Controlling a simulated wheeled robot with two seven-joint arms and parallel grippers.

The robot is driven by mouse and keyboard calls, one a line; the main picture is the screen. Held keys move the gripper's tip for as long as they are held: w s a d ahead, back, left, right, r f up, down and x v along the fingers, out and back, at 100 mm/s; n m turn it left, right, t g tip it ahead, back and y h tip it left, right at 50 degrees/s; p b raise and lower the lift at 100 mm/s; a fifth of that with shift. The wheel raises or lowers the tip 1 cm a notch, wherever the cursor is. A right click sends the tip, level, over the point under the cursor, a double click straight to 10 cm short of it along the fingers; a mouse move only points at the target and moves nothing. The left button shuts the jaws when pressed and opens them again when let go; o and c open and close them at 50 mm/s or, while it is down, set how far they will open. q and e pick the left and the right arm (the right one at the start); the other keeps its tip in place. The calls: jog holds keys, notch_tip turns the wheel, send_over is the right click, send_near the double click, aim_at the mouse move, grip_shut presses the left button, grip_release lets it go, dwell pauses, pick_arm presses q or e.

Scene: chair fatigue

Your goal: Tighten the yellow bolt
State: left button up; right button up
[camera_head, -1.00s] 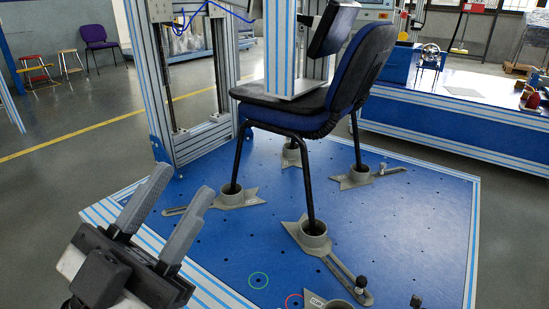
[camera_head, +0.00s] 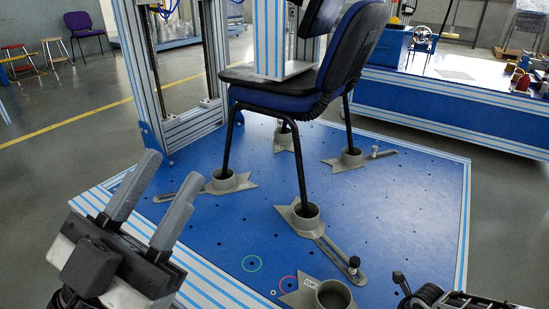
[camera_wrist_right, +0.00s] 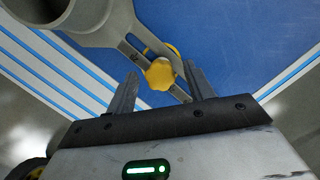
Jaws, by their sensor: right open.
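The yellow bolt (camera_wrist_right: 160,74) has a lobed knob and sits in the slotted arm of a grey clamp (camera_wrist_right: 100,22) on the blue plate. In the right wrist view it lies between the fingers of my right gripper (camera_wrist_right: 160,82), which is open; I cannot tell whether they touch it. I cannot see the yellow bolt in the head view. My left gripper (camera_head: 169,170) is open and empty at the lower left, in front of the plate's edge.
A blue-black chair (camera_head: 290,95) stands with its legs in grey cup clamps on the blue plate (camera_head: 400,215). Another clamp (camera_head: 333,297) is cut off at the bottom edge.

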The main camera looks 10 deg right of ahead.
jog(key=c, duration=1)
jog(key=shift+r+m+p, duration=0.2)
jog(key=shift+m+p, duration=0.5)
jog(key=shift+m, duration=0.1)
jog(key=shift+a+m+h+p, duration=0.1)
jog(key=shift+m+h+p, duration=0.2)
jog(key=shift+m, duration=0.3)
jog(key=shift+f+m, duration=0.2)
jog(key=shift+m, duration=0.4)
